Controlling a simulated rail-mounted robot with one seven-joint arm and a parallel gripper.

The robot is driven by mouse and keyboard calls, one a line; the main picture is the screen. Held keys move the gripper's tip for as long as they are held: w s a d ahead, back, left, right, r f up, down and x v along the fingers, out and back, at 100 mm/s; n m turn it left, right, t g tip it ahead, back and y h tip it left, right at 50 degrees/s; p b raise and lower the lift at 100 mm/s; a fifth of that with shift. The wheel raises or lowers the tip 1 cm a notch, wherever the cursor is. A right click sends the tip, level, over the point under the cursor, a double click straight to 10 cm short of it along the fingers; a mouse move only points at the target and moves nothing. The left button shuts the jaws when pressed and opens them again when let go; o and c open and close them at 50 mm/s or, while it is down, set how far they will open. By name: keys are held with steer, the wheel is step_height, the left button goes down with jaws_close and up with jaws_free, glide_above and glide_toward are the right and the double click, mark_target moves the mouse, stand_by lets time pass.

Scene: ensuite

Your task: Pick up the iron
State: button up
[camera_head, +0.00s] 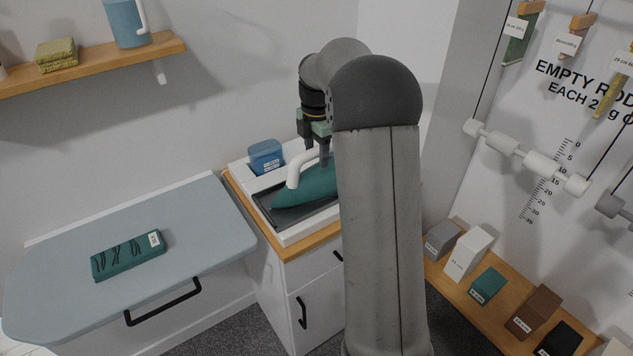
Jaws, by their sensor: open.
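The iron (304,190) is teal with a white curved handle. It rests on a dark plate in a white tray (291,236) on top of a small cabinet. My gripper (316,150) is above the iron, pointing down, with its two dark fingers apart near the white handle. One finger seems to be on the near right side of the handle and one on the far left. I cannot tell whether they touch it. My arm hides the iron's right end and part of the tray.
A blue container (266,156) stands in the tray's back left corner. A grey-blue ironing board (190,215) on the left bears a folded teal cloth (128,256). A wooden shelf (110,62) hangs above. Labelled blocks stand on a wooden ledge (497,304) at right.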

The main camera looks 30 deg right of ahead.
mark_target(309, 173)
steer(key=shift+f, duration=1.2)
steer(key=shift+f, duration=0.25)
jaws_close()
steer(key=shift+r, duration=0.1)
stand_by(0.9)
